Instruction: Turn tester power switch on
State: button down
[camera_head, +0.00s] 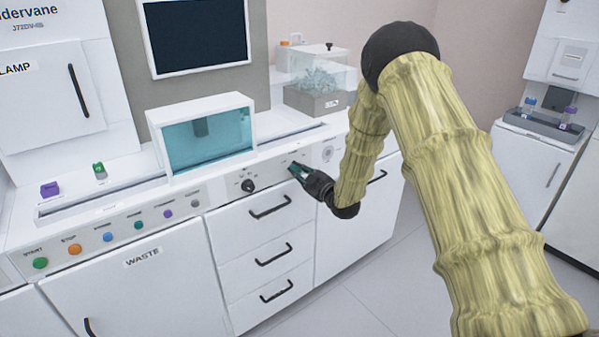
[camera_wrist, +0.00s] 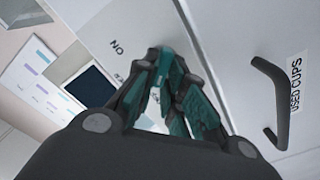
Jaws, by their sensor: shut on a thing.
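My gripper (camera_head: 294,168) reaches the front control panel of the tester (camera_head: 215,190), right of a black rotary knob (camera_head: 248,186). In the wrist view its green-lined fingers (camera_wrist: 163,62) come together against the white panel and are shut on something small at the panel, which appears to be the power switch. The fingers hide the switch, so its position cannot be told. Beside the fingertips a label (camera_wrist: 117,47) reads "NO" in the picture, which may be "ON" upside down.
Coloured buttons, with a green one (camera_head: 40,263) at far left, line the panel. Drawers with black handles (camera_head: 270,207) lie below; the wrist view shows a "USED CUPS" handle (camera_wrist: 279,100). A teal-windowed box (camera_head: 207,140) stands above the panel. The floor (camera_head: 375,285) in front is clear.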

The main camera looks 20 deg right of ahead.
jog(key=shift+w+d+m+b, duration=0.1)
jog(key=shift+d+m+b, duration=0.1)
jog(key=shift+m, duration=2.7)
jog(key=shift+w+d+m+b, duration=0.1)
jog(key=shift+d+m, duration=0.15)
jog(key=shift+m, duration=2.65)
jog(key=shift+d+m+b, duration=0.15)
jog(key=shift+d+m, duration=0.05)
jog(key=shift+m, duration=2.7)
jog(key=c, duration=1.5)
grip_release()
